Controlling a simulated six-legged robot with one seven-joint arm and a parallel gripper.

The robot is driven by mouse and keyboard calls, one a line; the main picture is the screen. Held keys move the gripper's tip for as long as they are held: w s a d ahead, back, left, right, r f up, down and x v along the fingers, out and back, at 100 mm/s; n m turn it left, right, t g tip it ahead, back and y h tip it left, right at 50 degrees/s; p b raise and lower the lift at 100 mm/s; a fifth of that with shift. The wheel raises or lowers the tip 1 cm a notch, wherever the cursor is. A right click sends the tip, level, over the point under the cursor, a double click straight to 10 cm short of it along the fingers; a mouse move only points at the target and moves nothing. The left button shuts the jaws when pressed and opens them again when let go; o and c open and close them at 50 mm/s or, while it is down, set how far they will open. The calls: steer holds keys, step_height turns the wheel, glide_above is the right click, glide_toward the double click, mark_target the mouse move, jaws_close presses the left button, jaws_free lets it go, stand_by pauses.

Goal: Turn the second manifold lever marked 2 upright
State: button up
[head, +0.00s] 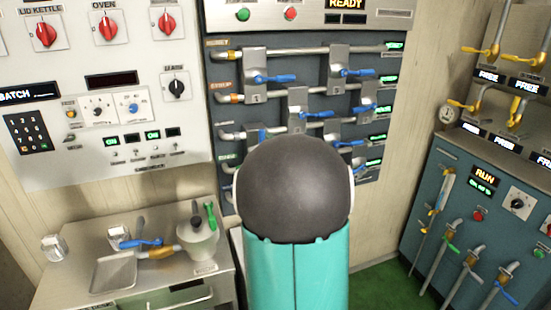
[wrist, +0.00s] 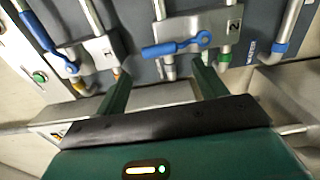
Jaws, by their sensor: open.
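In the wrist view, a grey plate (wrist: 185,27) carries a label marked 2 (wrist: 235,25) at its right end. Its blue lever (wrist: 174,48) lies along the plate, across the pipes. The handle points away from the label, which is the upright direction if this view is turned sideways to the panel. My gripper (wrist: 162,88) is open, with its green fingers wide apart just below the lever in the picture. Nothing is clearly held, and I cannot tell whether a finger touches the lever.
Other blue levers, such as the top left one (head: 275,78) and top right one (head: 357,72), lie along their pipes. Another lever (wrist: 38,32) is close by at the wrist view's left. A steel counter (head: 75,270) with a pot (head: 197,243) stands at lower left.

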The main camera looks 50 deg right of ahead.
steer(key=shift+v, duration=1.95)
steer(key=a+m+g+y, duration=0.4)
steer(key=a+m, duration=0.4)
steer(key=a, duration=1.5)
steer(key=s+a+f+m+g+y, duration=0.1)
steer(key=s+a+m+g+y, duration=0.1)
steer(key=s+a, duration=0.5)
steer(key=s+a+f+m+g+y, duration=0.2)
steer(key=s+a, duration=0.4)
steer(key=a, duration=0.7)
steer(key=shift+s+a+f+g+y, duration=0.15)
steer(key=shift+s+a+g+y, duration=0.35)
steer(key=shift+g, duration=0.4)
steer(key=shift+w+d, duration=0.1)
steer(key=shift+d, duration=0.1)
steer(key=c, duration=0.8)
steer(key=shift+o, duration=0.2)
steer(key=shift+d, duration=0.2)
